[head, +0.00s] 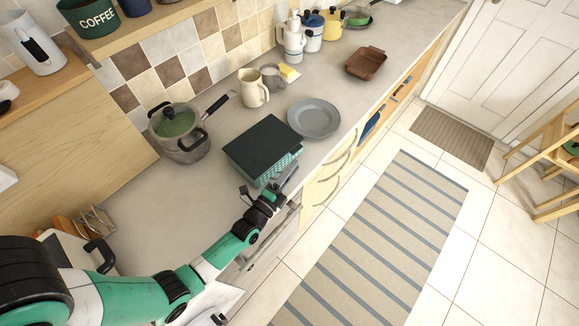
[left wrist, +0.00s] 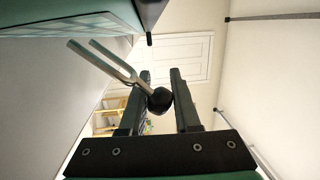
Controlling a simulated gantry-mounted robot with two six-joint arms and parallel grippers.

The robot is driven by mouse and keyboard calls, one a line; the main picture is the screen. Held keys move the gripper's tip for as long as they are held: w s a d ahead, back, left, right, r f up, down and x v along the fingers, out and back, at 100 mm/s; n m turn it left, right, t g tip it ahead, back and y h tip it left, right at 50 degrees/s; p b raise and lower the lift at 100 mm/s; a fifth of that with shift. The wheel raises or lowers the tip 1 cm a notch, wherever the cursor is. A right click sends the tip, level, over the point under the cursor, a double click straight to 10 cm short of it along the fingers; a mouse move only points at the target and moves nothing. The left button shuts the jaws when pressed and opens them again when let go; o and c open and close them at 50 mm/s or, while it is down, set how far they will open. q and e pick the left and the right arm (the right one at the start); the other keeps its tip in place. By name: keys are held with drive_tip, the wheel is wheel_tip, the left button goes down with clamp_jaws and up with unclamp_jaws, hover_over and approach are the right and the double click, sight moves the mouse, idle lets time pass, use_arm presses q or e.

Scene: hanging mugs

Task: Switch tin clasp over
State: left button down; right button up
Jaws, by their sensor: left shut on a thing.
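The tin (head: 264,146) is a box with a dark green lid and teal patterned sides, lying on the counter near its front edge. Its underside corner and side also show at the top left of the left wrist view (left wrist: 70,18). A clasp, a two-pronged metal lever with a black ball knob (left wrist: 160,100), slants out beside the tin in the left wrist view. My left gripper (head: 287,178) is at the tin's front side, its fingers shut on the knob. The clasp is too small to make out in the head view. My right gripper is not in view.
A grey plate (head: 314,118) lies just behind the tin, and a lidded pot (head: 178,133) stands to its left. A cream jug (head: 253,88) and a grey mug (head: 272,76) stand by the wall. A brown tray (head: 366,63) lies farther along; counter between is clear.

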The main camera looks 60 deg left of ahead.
use_arm(q)
drive_tip(key=shift+w+d+m, duration=0.1)
drive_tip(key=shift+d+m, duration=0.05)
drive_tip(key=shift+m, duration=0.15)
drive_tip(key=c, duration=0.6)
unclamp_jaws()
drive_tip(key=v, duration=1.1)
drive_tip(key=shift+s+d+f, duration=0.1)
drive_tip(key=shift+s, duration=0.25)
drive_tip(key=shift+c, duration=0.2)
